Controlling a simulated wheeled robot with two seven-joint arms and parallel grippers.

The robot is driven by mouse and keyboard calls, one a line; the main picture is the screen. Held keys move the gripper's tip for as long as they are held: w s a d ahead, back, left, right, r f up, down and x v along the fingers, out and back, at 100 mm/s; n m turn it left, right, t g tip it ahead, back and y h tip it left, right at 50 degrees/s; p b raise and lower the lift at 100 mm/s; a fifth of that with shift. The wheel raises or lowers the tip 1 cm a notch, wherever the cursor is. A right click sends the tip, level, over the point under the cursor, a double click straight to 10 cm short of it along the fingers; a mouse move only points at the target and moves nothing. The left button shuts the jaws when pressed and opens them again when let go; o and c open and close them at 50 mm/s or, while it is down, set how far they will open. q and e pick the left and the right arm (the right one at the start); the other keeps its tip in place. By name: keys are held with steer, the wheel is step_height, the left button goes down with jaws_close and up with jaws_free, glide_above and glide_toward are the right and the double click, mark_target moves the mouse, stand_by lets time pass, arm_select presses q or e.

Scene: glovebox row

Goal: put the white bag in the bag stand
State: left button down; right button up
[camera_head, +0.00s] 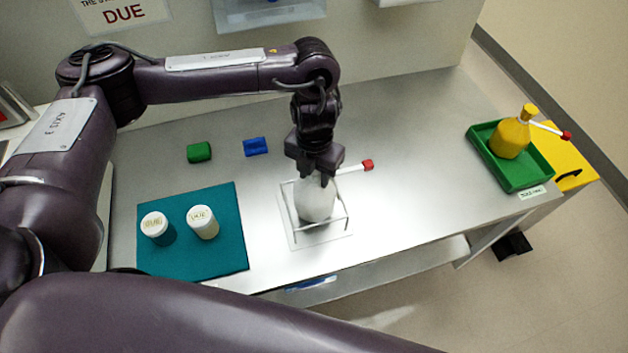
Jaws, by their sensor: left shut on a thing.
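The white bag (316,203) is a rounded white pouch with a thin white tube that ends in a red cap (368,165). It is within the wire frame of the bag stand (347,219), on a pale base plate at the middle of the table. My left gripper (318,177) points down from above and is shut on the top of the bag. The gripper hides the bag's top, and I cannot tell whether the bag's bottom touches the base. My right gripper is not in view.
Two white-capped bottles (203,222) stand on a teal mat (193,262) at left. A green block (199,152) and a blue block (255,146) lie behind. A yellow bag (509,137) sits in a green tray (518,178) at right. Clear table lies between stand and tray.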

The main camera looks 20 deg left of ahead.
arm_select(q)
step_height(320, 180, down, 3)
steer(key=shift+s+f, duration=0.1)
steer(key=shift+f+b, duration=0.15)
steer(key=shift+b, duration=0.15)
steer(key=c, duration=1.4)
jaws_free()
steer(key=shift+f, duration=0.1)
steer(key=o, duration=0.5)
